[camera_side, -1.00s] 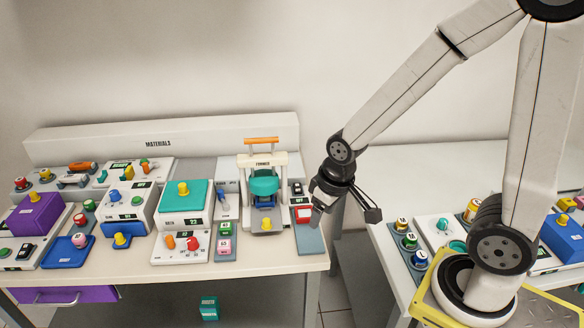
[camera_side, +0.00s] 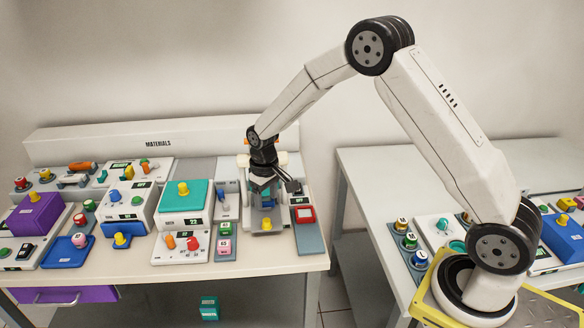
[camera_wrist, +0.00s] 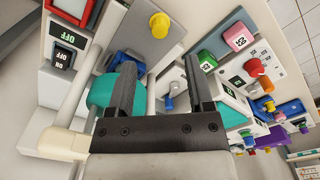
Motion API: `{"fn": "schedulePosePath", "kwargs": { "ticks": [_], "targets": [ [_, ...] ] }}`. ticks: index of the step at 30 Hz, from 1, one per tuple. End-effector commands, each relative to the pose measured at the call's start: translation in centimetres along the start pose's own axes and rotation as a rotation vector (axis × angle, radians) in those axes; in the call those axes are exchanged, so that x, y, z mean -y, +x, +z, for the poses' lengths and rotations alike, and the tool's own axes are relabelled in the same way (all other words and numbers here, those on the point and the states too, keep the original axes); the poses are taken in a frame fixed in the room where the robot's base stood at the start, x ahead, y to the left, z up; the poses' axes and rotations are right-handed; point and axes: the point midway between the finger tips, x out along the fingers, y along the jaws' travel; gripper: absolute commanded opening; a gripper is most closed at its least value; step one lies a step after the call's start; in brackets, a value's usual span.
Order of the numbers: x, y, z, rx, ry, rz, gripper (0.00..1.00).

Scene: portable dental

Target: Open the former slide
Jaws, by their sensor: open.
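The former (camera_side: 252,205) is a white upright press with a grey base at the right of the materials bench. A yellow knob (camera_side: 266,224) stands at the front of its base; the wrist view shows this knob (camera_wrist: 159,25) near the top. My gripper (camera_side: 281,189) is at the former, in front of its upper part, and hides most of the teal round part and orange handle. In the wrist view my gripper (camera_wrist: 160,65) has its fingers apart with nothing held; the teal part (camera_wrist: 103,91) lies beside and behind the left finger. Contact cannot be told.
A red-framed switch box (camera_side: 305,214) stands close right of the former. A grey panel with a pink block (camera_side: 224,246) and a teal-topped box (camera_side: 185,196) are to its left. The bench front edge is near. A gap separates this bench from the right table (camera_side: 372,190).

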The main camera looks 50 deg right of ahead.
Motion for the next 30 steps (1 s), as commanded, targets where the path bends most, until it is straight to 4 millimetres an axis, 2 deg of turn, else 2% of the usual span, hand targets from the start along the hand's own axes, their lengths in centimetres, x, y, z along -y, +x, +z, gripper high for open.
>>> {"fn": "schedulePosePath", "kwargs": {
  "ticks": [14,30],
  "targets": [
    [-0.1,1.1,-0.4,0.008,0.000,0.000,0.67],
    [-0.1,6.8,-0.4,0.008,0.000,0.000,0.67]
  ]
}}
